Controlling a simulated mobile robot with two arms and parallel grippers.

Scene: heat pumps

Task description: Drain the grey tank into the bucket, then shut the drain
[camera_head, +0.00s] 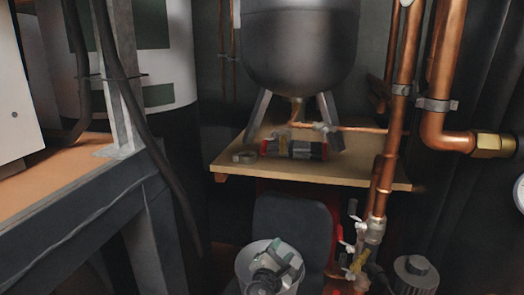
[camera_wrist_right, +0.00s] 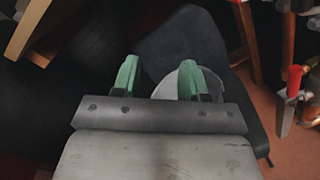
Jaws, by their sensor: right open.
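The grey tank (camera_head: 300,45) stands on metal legs on a wooden shelf. A copper pipe (camera_head: 360,129) runs right from its bottom outlet, with a small fitting (camera_head: 322,127) near the legs. The pale bucket (camera_head: 246,262) is low in front of a dark panel, partly hidden by my right gripper (camera_head: 285,252). In the right wrist view my right gripper (camera_wrist_right: 160,78) has two green fingers spread apart with nothing between them. The bucket (camera_wrist_right: 184,82) shows behind the right finger; I cannot tell whether they touch. My left gripper is out of view.
The shelf (camera_head: 225,165) also carries a red-ended cylinder (camera_head: 293,149). Copper pipes with valves (camera_head: 360,245) stand right of the bucket; a red-handled valve (camera_wrist_right: 294,80) shows in the wrist view. A bench (camera_head: 85,185) fills the left side.

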